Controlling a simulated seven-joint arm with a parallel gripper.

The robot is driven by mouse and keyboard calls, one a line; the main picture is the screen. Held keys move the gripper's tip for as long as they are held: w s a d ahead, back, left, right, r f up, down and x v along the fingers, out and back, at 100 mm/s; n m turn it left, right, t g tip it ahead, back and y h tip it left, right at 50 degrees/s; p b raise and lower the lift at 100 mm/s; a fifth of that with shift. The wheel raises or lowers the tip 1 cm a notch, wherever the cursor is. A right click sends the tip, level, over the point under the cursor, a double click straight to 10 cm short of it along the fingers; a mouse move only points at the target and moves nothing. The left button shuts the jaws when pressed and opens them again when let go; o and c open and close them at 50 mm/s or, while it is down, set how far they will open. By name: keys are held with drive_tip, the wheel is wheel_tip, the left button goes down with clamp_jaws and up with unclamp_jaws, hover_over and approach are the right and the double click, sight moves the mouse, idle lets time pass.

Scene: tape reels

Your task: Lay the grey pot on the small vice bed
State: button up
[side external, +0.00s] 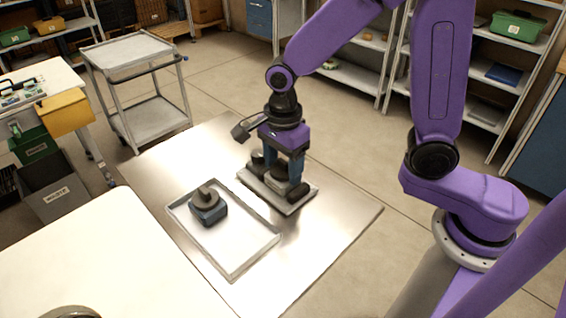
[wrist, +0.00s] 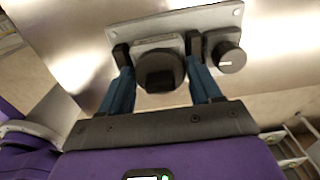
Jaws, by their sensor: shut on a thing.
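The grey pot (wrist: 150,45), a squarish grey body with a dark round disc and a black block on it, sits between the two blue fingers of my gripper (wrist: 158,52). The fingers close on it from both sides. It also shows, partly hidden by the fingers, in the side external view (side external: 282,173). My gripper (side external: 283,177) points down over the small vice bed, a grey plate with corner holes (wrist: 205,16); its edge shows in the side external view (side external: 290,208). The pot is at or just above the plate; I cannot tell whether it touches.
A shallow grey tray (side external: 240,268) lies left of the plate and holds a blue-bodied part with a dark round top (side external: 208,206). The metal table (side external: 335,218) is clear to the right.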

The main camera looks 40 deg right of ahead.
drive_tip(key=shift+f, duration=0.1)
drive_tip(key=o, duration=1.4)
drive_tip(key=shift+o, duration=0.2)
wheel_tip(320, 180, up, 12)
drive_tip(key=s+d+f+n, duration=0.3)
drive_tip(key=s+d+n, duration=0.2)
drive_tip(key=s+n, duration=0.5)
drive_tip(key=s+d+f+n, duration=0.3)
drive_tip(key=s+n, duration=0.6)
drive_tip(key=n, duration=1.1)
drive_tip(key=shift+s+d+f+n, duration=0.3)
drive_tip(key=shift+s+d+f, duration=0.1)
drive_tip(key=shift+d, duration=0.9)
